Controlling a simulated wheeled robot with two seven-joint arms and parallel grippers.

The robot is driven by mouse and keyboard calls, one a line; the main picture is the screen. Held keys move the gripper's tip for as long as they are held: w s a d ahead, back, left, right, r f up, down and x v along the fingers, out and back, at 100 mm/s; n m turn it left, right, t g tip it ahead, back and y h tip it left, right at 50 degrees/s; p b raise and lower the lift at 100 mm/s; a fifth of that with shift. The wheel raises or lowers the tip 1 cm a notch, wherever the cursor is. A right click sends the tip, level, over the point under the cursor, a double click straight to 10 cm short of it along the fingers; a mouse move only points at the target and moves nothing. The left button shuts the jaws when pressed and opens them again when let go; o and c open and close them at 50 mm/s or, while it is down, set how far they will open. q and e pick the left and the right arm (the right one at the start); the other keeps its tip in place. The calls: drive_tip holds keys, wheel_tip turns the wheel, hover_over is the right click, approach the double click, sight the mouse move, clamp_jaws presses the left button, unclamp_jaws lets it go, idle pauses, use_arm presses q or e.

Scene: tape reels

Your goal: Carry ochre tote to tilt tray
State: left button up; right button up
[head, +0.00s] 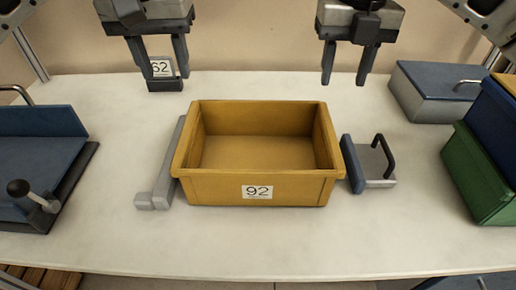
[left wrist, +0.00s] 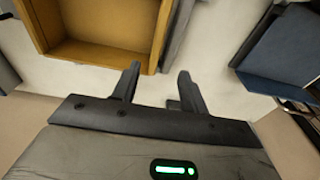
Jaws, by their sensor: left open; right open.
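The ochre tote (head: 258,190), an empty open box labelled 92, sits on the white table in the middle of the head view. Part of it shows at upper left in the left wrist view (left wrist: 95,52). A blue tray on a dark base with a knobbed lever, apparently the tilt tray (head: 35,165), stands at the left edge, partly cut off. My right gripper (head: 345,80) is open and empty, behind the tote's right side.
A grey bar (head: 162,170) lies beside the tote's left wall. A grey block with a blue face and black handle (head: 372,163) stands at its right. A lidded grey-blue box (head: 435,92) and green (head: 475,175) and blue bins (head: 495,115) stand at right. The front strip is clear.

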sight(186, 130)
use_arm(q)
drive_tip(key=shift+s, duration=0.15)
use_arm(e)
drive_tip(key=shift+s, duration=0.15)
use_arm(q)
drive_tip(key=f, duration=0.5)
drive_tip(key=w+f, duration=0.1)
drive_tip(key=f, duration=0.4)
drive_tip(key=w+f, duration=0.1)
drive_tip(key=f, duration=0.4)
drive_tip(key=shift+d+f, duration=0.1)
drive_tip(key=shift+f, duration=0.3)
use_arm(e)
wheel_tip(186, 130, down, 16)
drive_tip(key=shift+r, duration=0.1)
use_arm(q)
drive_tip(key=shift+c, duration=0.3)
use_arm(e)
drive_tip(key=shift+c, duration=0.3)
use_arm(q)
clamp_jaws()
use_arm(e)
clamp_jaws()
